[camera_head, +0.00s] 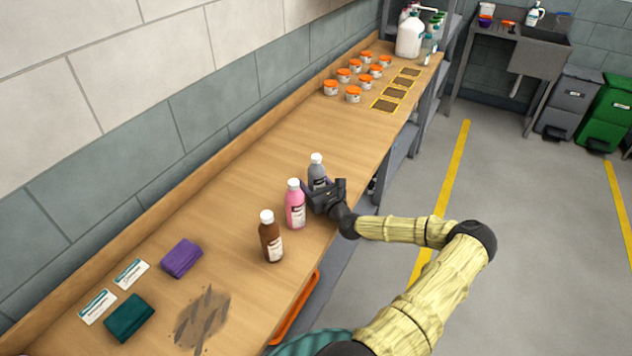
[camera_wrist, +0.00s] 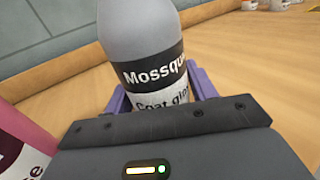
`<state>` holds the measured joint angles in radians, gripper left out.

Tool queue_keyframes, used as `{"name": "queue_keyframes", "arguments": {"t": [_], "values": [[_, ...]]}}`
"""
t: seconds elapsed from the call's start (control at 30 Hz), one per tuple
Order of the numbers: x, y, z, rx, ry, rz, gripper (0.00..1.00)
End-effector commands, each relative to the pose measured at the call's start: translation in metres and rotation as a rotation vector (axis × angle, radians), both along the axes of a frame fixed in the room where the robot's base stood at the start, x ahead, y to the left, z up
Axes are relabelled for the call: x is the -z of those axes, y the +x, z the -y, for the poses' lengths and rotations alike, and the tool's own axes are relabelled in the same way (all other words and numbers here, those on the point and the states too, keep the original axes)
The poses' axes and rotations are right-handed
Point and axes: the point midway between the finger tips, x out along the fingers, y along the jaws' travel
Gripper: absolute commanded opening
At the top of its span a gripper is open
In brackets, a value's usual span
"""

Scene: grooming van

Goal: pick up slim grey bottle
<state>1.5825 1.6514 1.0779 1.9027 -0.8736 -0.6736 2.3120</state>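The slim grey bottle (camera_wrist: 140,32) has a white cap and a black-and-white label. In the head view the grey bottle (camera_head: 317,172) stands upright on the wooden bench, partly hidden behind my gripper (camera_head: 318,198). My gripper reaches in from the bench's front side. In the wrist view my gripper (camera_wrist: 160,92) has one purple finger on each side of the bottle, close to its label. I cannot tell whether the fingers press on it or stand just clear. The bottle's base is hidden.
A pink bottle (camera_head: 295,207) stands close to the left of my gripper, with a brown bottle (camera_head: 270,240) further left. A purple cloth (camera_head: 181,258) and teal cloth (camera_head: 129,317) lie nearer. Several orange-lidded jars (camera_head: 353,95) stand further back. The bench between is clear.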

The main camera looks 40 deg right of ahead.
Motion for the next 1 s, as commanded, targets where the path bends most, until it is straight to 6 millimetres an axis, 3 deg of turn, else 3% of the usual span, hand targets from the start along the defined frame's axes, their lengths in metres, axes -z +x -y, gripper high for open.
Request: {"name": "queue_keyframes", "arguments": {"t": [0.03, 0.2, 0.57, 1.0], "values": [[0.000, 0.000, 0.000, 0.000, 0.000, 0.000, 0.46], [-0.001, 0.000, 0.000, 0.000, -0.001, 0.002, 0.16], [-0.010, 0.000, 0.001, 0.000, -0.002, 0.004, 0.16], [-0.087, 0.000, 0.001, 0.001, -0.004, 0.002, 0.16]]}}
